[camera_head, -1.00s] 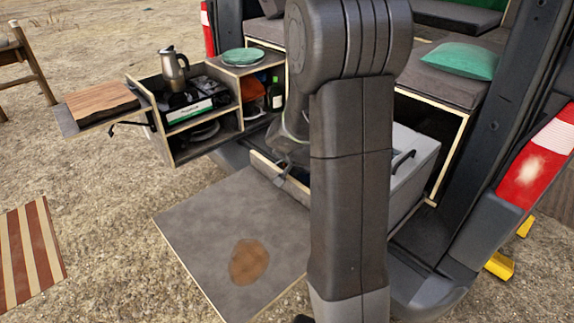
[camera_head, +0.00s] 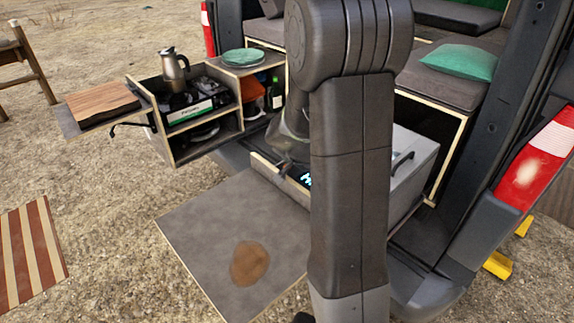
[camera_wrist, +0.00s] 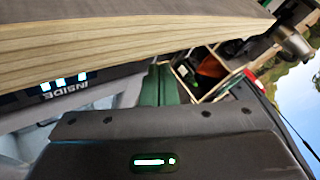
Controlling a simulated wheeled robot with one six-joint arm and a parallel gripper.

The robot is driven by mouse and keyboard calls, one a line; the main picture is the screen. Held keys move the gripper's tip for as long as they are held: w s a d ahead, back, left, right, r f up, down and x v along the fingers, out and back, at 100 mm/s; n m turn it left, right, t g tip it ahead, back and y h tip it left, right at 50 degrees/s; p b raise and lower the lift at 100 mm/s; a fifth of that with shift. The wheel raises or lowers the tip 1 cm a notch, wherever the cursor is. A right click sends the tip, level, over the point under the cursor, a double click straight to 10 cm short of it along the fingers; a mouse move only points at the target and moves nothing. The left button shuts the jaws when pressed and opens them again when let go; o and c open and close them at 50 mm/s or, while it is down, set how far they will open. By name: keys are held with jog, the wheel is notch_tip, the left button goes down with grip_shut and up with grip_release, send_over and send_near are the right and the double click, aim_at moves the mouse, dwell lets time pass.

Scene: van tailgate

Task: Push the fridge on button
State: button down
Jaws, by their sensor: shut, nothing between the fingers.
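The grey fridge (camera_head: 418,168) stands in a pulled-out wooden-edged drawer at the van's rear, partly hidden by my arm. Its display (camera_head: 306,180) glows blue left of my arm. In the wrist view the display (camera_wrist: 58,84) appears upside down, with lit blue digits and the word INSIDE, partly cut off by the wooden edge. I cannot make out the on button. My gripper (camera_wrist: 160,72) shows narrow greenish fingers, shut and empty, right of the display in the wrist view. Whether they touch the fridge I cannot tell. In the head view my wrist hangs above the drawer's left part.
The drawer's wooden edge (camera_wrist: 120,45) runs close across the wrist view. A side kitchen box (camera_head: 205,128) with a kettle (camera_head: 174,66) and stove stands to the left. A grey board (camera_head: 205,235) lies below the drawer. A green pillow (camera_head: 460,61) lies on the seat.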

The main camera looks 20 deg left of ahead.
notch_tip(320, 180, up, 6)
jog(key=p, duration=0.5)
jog(key=shift+f, duration=0.2)
